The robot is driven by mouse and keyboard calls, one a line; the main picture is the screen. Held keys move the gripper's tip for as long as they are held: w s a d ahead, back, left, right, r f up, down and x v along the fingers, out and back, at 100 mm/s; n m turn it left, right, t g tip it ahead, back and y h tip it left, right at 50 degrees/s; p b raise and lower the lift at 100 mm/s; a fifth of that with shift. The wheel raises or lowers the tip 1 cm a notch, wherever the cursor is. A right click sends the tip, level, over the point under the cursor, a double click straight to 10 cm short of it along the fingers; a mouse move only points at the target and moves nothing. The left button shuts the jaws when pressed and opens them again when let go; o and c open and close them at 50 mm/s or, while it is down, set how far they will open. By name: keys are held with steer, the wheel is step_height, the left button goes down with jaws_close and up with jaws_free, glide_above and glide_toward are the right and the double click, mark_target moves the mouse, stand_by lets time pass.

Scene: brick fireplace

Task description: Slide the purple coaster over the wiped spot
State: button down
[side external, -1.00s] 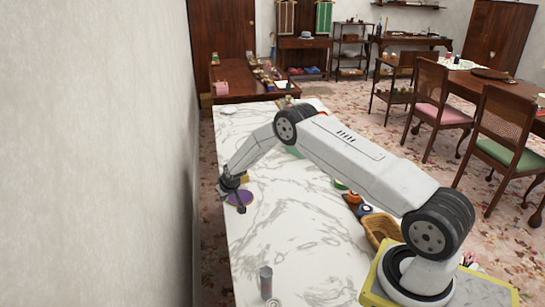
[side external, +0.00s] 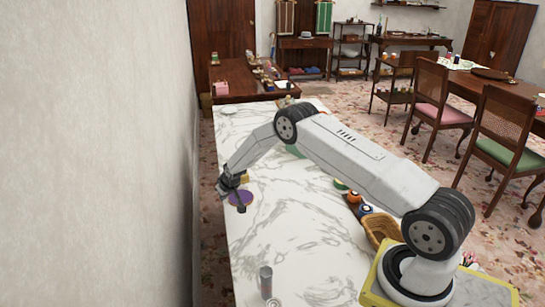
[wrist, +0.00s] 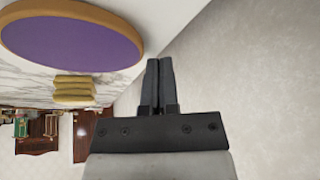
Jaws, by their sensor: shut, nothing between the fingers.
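The purple coaster (side external: 245,198) lies flat on the white marble counter near its left edge. In the wrist view the coaster (wrist: 70,35) is large at the upper left, with a tan rim. My gripper (side external: 241,208) is low beside the coaster, partly in front of it. In the wrist view its fingers (wrist: 160,65) are together and hold nothing. The coaster's rim is close to the fingertips; I cannot tell whether they touch. I cannot make out a wiped spot on the marble.
A yellow folded cloth or sponge (wrist: 74,90) lies just beyond the coaster. A grey cylinder (side external: 265,281) stands at the near end of the counter. A wicker basket (side external: 383,230) is by my base. The wall (side external: 100,150) runs along the left. The middle marble is clear.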

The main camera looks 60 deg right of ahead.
steer(key=shift+r, duration=3.85)
steer(key=s+a+r+n+g+y, duration=0.1)
steer(key=s+a+r, duration=0.4)
steer(key=s+a, duration=0.15)
steer(key=s+a+r+n, duration=0.1)
steer(key=s+a+r, duration=0.45)
steer(key=s, duration=0.25)
steer(key=s+a+r+g, duration=0.1)
steer(key=s+a, duration=0.1)
steer(key=s, duration=0.7)
steer(key=s+a+r+n+g, duration=0.1)
steer(key=s+a, duration=0.2)
steer(key=s, duration=0.7)
steer(key=shift+s+a+r+y, duration=0.15)
steer(key=shift+s+a+y, duration=0.15)
